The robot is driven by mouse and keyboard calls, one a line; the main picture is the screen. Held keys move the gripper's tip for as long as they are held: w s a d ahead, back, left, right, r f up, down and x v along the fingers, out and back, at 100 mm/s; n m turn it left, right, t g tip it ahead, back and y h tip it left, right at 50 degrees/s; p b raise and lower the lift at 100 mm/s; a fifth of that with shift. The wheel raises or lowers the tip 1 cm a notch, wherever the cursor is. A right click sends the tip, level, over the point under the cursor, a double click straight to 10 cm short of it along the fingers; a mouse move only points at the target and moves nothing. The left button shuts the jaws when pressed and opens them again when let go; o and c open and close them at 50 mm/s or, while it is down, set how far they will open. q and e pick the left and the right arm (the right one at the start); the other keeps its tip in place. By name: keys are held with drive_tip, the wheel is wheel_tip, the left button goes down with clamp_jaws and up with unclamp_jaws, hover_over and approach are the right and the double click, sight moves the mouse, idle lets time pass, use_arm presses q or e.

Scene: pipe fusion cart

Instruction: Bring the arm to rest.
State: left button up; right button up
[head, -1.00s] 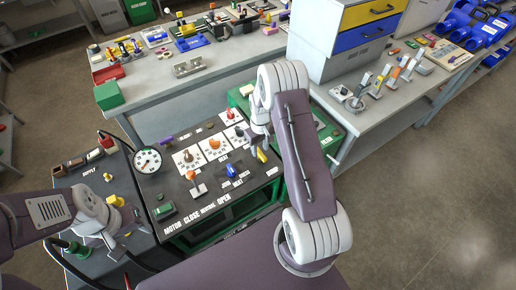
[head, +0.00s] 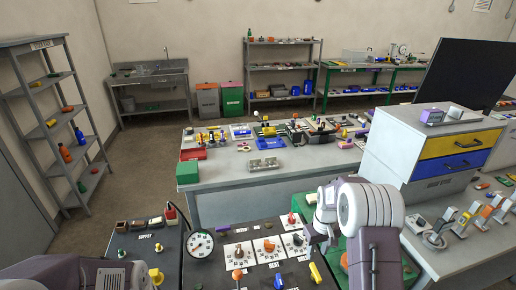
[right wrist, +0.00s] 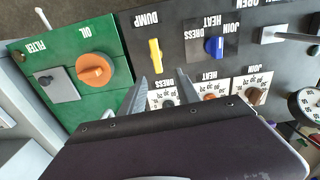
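My right gripper (head: 322,238) hangs over the right side of the black control panel (head: 217,274), near its dials. In the right wrist view its two fingers (right wrist: 160,88) are apart with nothing between them. The yellow DUMP handle (right wrist: 155,57) is just beyond the fingertips. The blue JOIN/HEAT knob (right wrist: 214,46) is to its right, and the orange OIL FILTER knob (right wrist: 95,69) sits on a green panel to the left. My left arm enters at the lower left of the head view; its fingers are outside the frame.
A gauge (head: 200,245) stands at the panel's left edge. The grey workbench (head: 225,160) behind carries a green box (head: 188,172) and small parts. A drawer cabinet (head: 405,165) stands right of my right arm. Open floor lies behind the bench.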

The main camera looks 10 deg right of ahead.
drive_tip(key=s+a+r+n+t, duration=0.1)
drive_tip(key=s+a+r, duration=0.3)
drive_tip(key=a+r, duration=0.4)
use_arm(q)
drive_tip(key=shift+s+a, duration=0.2)
drive_tip(key=shift+s, duration=0.05)
use_arm(e)
drive_tip(key=s+a+f+m, duration=0.2)
drive_tip(key=s, duration=1.2)
drive_tip(key=shift+s+a+m, duration=0.3)
drive_tip(key=shift+a, duration=0.05)
